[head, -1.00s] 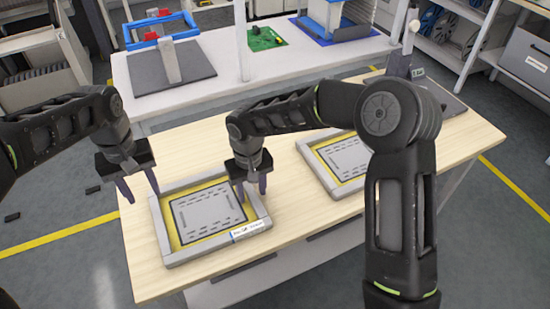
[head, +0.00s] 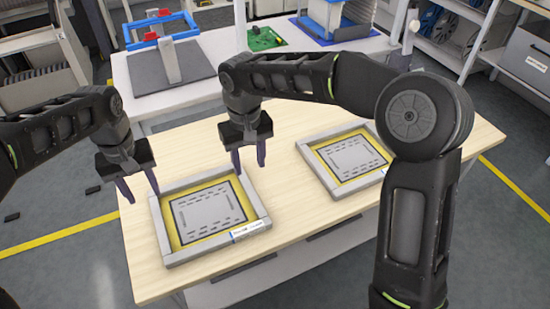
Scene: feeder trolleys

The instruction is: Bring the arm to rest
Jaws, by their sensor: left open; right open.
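My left gripper (head: 140,194) is open and empty, over the left end of the wooden table, by the upper left corner of a framed tray. My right gripper (head: 248,170) is open and empty. It hangs above the table just beyond the upper right corner of the same tray. My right arm (head: 300,75) crosses the upper middle of the head view, bent at a large elbow on the right.
The wooden table (head: 300,225) holds a left tray (head: 166,243) with a yellow border and a label, and a similar right tray (head: 311,160). Behind stands a white bench (head: 190,100) with a blue frame (head: 163,32) and a green board (head: 265,37).

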